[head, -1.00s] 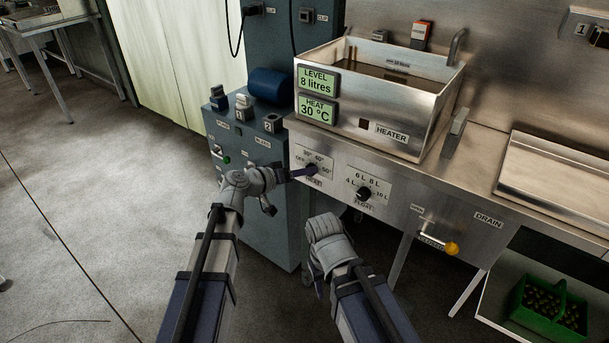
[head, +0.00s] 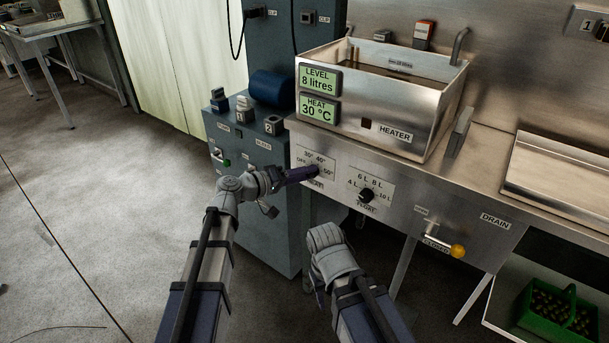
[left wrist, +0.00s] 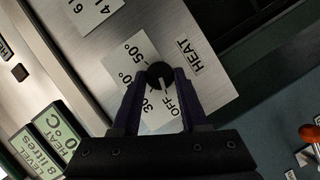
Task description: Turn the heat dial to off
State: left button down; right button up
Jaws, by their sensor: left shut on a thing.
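The heat dial (left wrist: 159,74) is a round black knob on a white scale plate marked OFF, 30°, 40° and 50°. In the left wrist view its white pointer mark points toward OFF. My left gripper (left wrist: 156,88) is shut on the dial, one purple finger on each side. In the head view my left gripper (head: 312,173) reaches the panel from the left and its fingers cover most of the dial. The heat display (head: 318,109) on the sink reads 30 °C. My right arm is low in the middle, and its fingers do not show.
The black float dial (head: 366,195) sits just right of the heat dial. A blue-grey cabinet (head: 262,225) with switches stands to the left. A green crate (head: 530,318) is on the low shelf.

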pick_arm(q)
jog(key=shift+c, duration=2.2)
grip_release()
jog(key=p+v, duration=0.1)
jog(key=v, duration=0.6)
jog(key=shift+s+a, duration=0.25)
jog(key=shift+a, duration=0.1)
